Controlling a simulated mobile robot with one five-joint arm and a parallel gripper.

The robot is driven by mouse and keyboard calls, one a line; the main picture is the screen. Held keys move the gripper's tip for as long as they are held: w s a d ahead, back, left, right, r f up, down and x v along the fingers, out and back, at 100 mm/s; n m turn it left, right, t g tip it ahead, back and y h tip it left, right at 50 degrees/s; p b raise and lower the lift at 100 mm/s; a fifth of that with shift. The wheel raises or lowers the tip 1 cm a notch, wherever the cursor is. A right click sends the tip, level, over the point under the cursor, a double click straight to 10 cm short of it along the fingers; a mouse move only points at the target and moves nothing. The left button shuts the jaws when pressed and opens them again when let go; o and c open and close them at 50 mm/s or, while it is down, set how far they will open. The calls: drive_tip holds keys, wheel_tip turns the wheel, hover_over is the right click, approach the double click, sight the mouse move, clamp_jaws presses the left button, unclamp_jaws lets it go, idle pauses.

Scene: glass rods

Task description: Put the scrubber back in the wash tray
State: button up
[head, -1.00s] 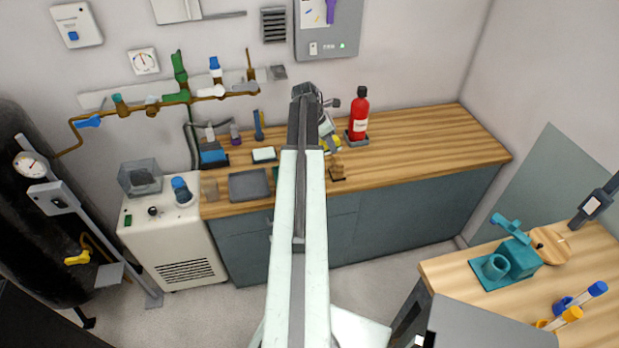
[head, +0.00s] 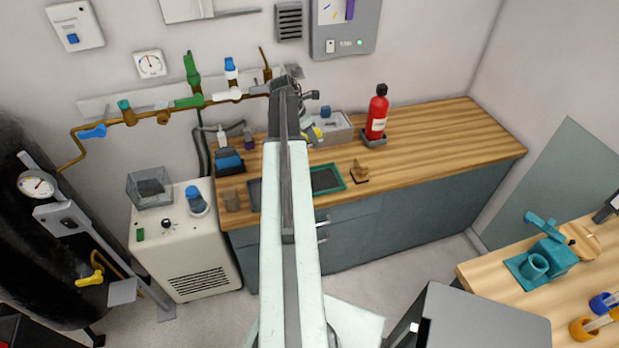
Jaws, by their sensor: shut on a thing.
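My gripper (head: 309,122) is at the far end of my arm, over the back part of the wooden counter. It is small and partly hidden by my own wrist. A small yellow thing (head: 317,133), probably the scrubber, shows at its jaws, and the gripper is shut on it. A light grey open tray (head: 342,137) at the back of the counter, perhaps the wash tray, holds a blue thing (head: 325,112). The yellow thing overlaps this tray's left part in the picture; I cannot tell whether it is above, inside or in front of it.
A red extinguisher (head: 377,112) stands right of the grey tray. A green-edged dark tray (head: 328,180) and a small brown block (head: 360,172) lie nearer the front edge. Another dark tray (head: 254,194) is partly hidden by my arm. The counter's right part is clear.

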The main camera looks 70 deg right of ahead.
drive_tip(key=shift+s, duration=0.2)
drive_tip(key=s+a+f+m+b, duration=0.1)
drive_tip(key=s+a+f+b, duration=0.1)
drive_tip(key=a+f+b, duration=0.6)
drive_tip(key=s+a+f+m+b, duration=0.2)
drive_tip(key=a+f+b, duration=0.3)
drive_tip(key=a, duration=0.4)
drive_tip(key=y+b, duration=0.1)
hover_over(321, 180)
drive_tip(key=w+a, duration=0.1)
drive_tip(key=shift+a+f+g, duration=0.2)
drive_tip(key=shift+f+g, duration=0.2)
drive_tip(key=shift+f, duration=0.15)
drive_tip(key=f+b, duration=0.4)
drive_tip(key=shift+d, duration=0.25)
drive_tip(key=shift+r, duration=0.25)
drive_tip(key=shift+f, duration=0.15)
drive_tip(key=o, duration=0.8)
drive_tip(key=shift+f, duration=0.1)
drive_tip(key=o, duration=0.4)
